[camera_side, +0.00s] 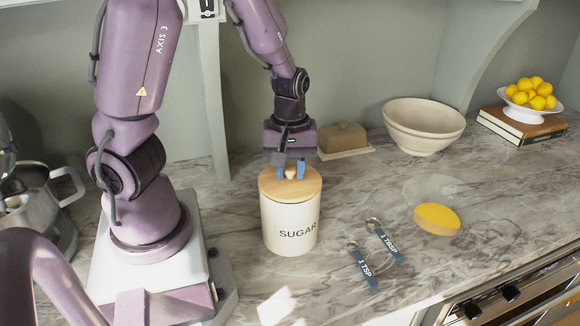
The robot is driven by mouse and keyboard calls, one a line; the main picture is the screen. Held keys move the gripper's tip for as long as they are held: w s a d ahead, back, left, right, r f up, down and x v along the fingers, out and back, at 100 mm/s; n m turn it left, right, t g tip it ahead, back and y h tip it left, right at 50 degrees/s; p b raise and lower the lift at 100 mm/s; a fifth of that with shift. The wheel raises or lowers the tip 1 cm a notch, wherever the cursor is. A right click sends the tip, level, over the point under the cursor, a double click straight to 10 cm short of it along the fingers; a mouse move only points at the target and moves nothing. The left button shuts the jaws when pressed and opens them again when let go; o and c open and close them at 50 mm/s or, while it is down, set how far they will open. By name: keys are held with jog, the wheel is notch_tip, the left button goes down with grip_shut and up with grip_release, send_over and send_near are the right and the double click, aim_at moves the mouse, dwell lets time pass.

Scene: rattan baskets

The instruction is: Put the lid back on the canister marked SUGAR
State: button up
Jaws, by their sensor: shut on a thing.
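The cream canister marked SUGAR (290,228) stands upright on the marble counter. Its round wooden lid (306,187) lies level on top, lined up with the rim. I see no gap between them, but cannot tell whether the lid is fully seated. My gripper (290,171) points down from above, with its blue fingertips on either side of the lid's small wooden knob (290,174). It is shut on that knob. The inside of the canister is hidden by the lid.
Two measuring spoons with blue handles (366,271) lie right of the canister. A yellow-topped piece (437,217) lies farther right. Behind stand a covered butter dish (343,139), a cream bowl (424,125) and lemons on books (522,125). A metal pot (38,205) is at left.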

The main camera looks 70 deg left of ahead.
jog(key=o, duration=1.5)
jog(key=shift+r, duration=3.5)
grip_shut()
jog(key=shift+f, duration=0.1)
